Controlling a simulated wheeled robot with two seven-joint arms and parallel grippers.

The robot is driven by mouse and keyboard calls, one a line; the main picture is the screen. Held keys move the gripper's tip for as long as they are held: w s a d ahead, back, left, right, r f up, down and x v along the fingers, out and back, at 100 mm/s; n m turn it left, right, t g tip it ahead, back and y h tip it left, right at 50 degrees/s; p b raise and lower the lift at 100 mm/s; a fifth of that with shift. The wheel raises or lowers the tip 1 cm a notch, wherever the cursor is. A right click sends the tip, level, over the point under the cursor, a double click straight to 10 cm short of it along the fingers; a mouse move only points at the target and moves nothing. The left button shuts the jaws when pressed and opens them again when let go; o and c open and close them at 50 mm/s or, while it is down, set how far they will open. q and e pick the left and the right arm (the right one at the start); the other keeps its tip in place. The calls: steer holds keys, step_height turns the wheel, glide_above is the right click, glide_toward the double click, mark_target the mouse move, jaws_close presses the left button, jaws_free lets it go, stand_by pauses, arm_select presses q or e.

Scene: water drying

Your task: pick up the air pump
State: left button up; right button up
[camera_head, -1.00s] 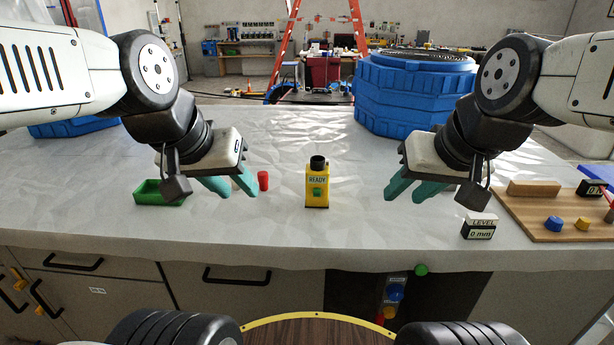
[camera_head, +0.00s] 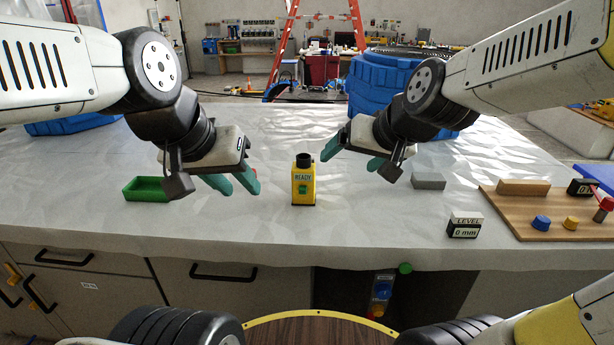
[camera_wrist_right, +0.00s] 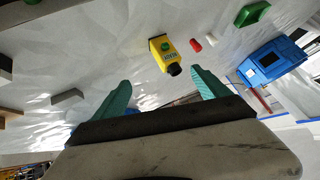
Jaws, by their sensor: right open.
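The yellow air pump (camera_head: 303,186) with a black top, a green button and a READY label stands upright on the pale sheeted table. It also shows in the right wrist view (camera_wrist_right: 170,56), ahead of and between the fingertips. My right gripper (camera_head: 352,156) is open and empty, above the table to the right of the pump and apart from it. Its teal fingers show spread in the right wrist view (camera_wrist_right: 160,78). My left gripper (camera_head: 239,188) is open and empty, left of the pump and not touching it.
A green tray (camera_head: 147,196) is at the left. A red piece (camera_wrist_right: 196,45) lies beside the pump. A grey block (camera_head: 428,180), a LEVEL display (camera_head: 465,225) and a wooden board (camera_head: 500,223) with knobs are at the right. The table before the pump is clear.

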steer(key=t, duration=0.2)
glide_toward(302, 179)
step_height(302, 179, up, 4)
steer(key=shift+m+t+h, duration=0.6)
steer(key=shift+h, duration=0.2)
steer(key=w+f, duration=0.1)
steer(key=w+a+f, duration=0.1)
steer(key=f, duration=0.1)
steer(key=w+a+f, duration=0.1)
steer(key=w, duration=0.1)
steer(key=shift+f, duration=0.15)
steer(key=f, duration=0.1)
steer(key=w+f+t+h, duration=0.1)
steer(key=a+f+h, duration=0.1)
steer(key=f, duration=0.1)
steer(key=shift+w+a+f+t, duration=0.1)
steer(key=shift+w+t, duration=0.15)
steer(key=shift+t, duration=0.15)
steer(key=shift+w+f+t+h, duration=0.1)
steer(key=shift+f+t+h, duration=0.2)
steer(key=shift+f+h, duration=0.1)
steer(key=shift+x, duration=3.95)
steer(key=shift+r, duration=0.1)
steer(key=c, duration=1.6)
steer(key=shift+r, duration=0.15)
